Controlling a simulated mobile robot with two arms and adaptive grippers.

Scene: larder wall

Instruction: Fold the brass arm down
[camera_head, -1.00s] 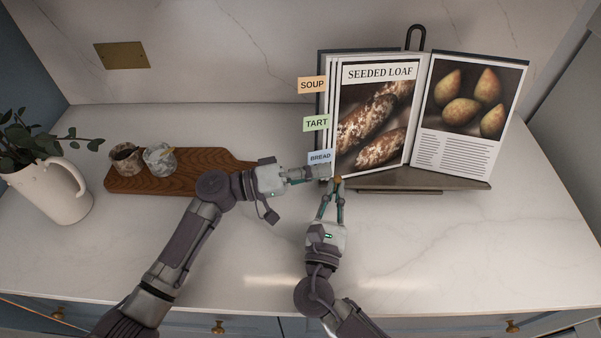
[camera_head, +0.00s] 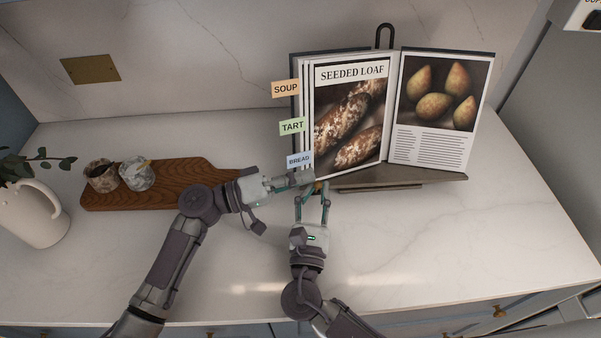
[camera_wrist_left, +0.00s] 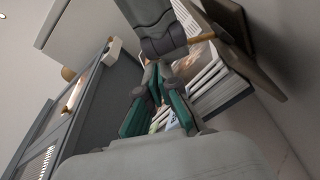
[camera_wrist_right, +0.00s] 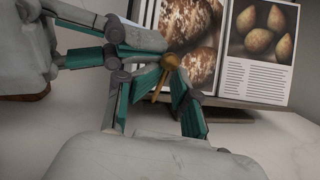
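The brass arm (camera_wrist_right: 171,62) is a small gold rod with a rounded knob, at the lower left of the open cookbook (camera_head: 348,120). It slants down between the fingers of my right gripper (camera_wrist_right: 155,90), which are apart. In the head view, the brass arm (camera_head: 318,187) is a small spot by the right gripper's tips (camera_head: 312,190). My left gripper (camera_head: 302,180) is at the book's left page edge, by the blue BREAD tab (camera_head: 299,160). In the left wrist view, its fingers (camera_wrist_left: 160,85) are beside the pages; whether they grip them is unclear.
The book rests on a dark stand (camera_head: 390,179). Orange SOUP (camera_head: 285,88) and green TART (camera_head: 292,126) tabs stick out left. A wooden board (camera_head: 185,172) with two small cups and a white jug (camera_head: 35,215) stand left. The counter's front right is clear.

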